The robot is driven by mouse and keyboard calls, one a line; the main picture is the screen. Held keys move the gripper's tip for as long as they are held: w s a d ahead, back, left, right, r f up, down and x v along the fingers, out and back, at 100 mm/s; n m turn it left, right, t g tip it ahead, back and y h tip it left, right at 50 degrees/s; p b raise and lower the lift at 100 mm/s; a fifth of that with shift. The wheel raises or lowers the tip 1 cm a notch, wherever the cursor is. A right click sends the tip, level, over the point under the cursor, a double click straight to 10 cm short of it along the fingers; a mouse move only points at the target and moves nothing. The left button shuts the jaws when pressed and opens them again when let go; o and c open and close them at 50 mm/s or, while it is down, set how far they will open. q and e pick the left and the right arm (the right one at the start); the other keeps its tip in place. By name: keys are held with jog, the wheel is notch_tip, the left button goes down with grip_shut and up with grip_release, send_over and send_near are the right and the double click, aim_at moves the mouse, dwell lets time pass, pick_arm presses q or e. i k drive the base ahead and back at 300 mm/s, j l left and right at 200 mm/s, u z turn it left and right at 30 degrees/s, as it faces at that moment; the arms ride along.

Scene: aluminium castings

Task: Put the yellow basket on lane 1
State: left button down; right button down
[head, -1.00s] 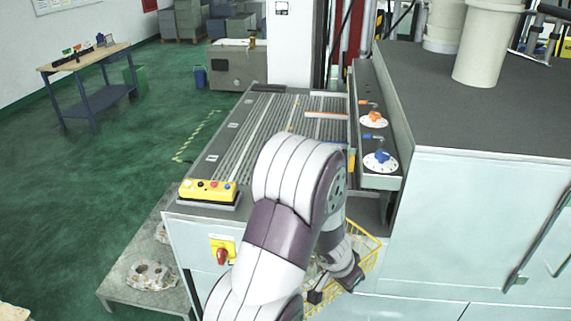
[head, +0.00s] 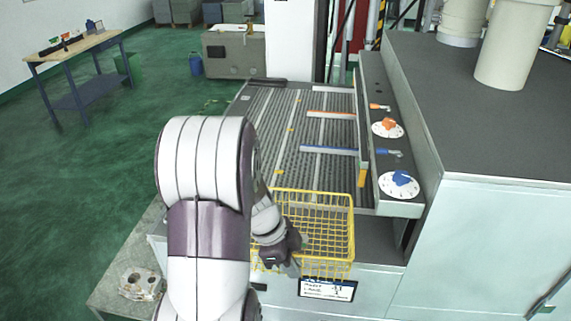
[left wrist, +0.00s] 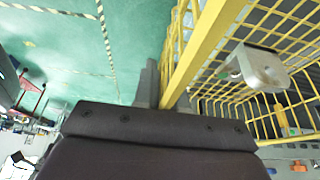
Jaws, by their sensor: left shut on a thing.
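The yellow wire basket (head: 340,228) hangs upright at the near edge of the roller conveyor (head: 300,125), to the right of my left arm. My left gripper (head: 290,257) is shut on the basket's left side; the fingertips are partly hidden. In the left wrist view the fingers (left wrist: 164,88) close on a yellow bar of the basket (left wrist: 207,45). The conveyor is split into lanes by long pale strips. My left arm hides its left near part, and I cannot read which lane is lane 1. My right gripper is not in view.
A blue bar (head: 330,150) and an orange bar (head: 332,115) reach over the conveyor from the right-hand rail, beside a blue knob (head: 399,184) and an orange knob (head: 388,127). A grey cabinet (head: 480,130) stands right. The visible rollers carry nothing.

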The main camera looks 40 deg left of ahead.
aim_at(277, 180)
jog(key=i+j, duration=0.7)
jog(key=j, duration=0.2)
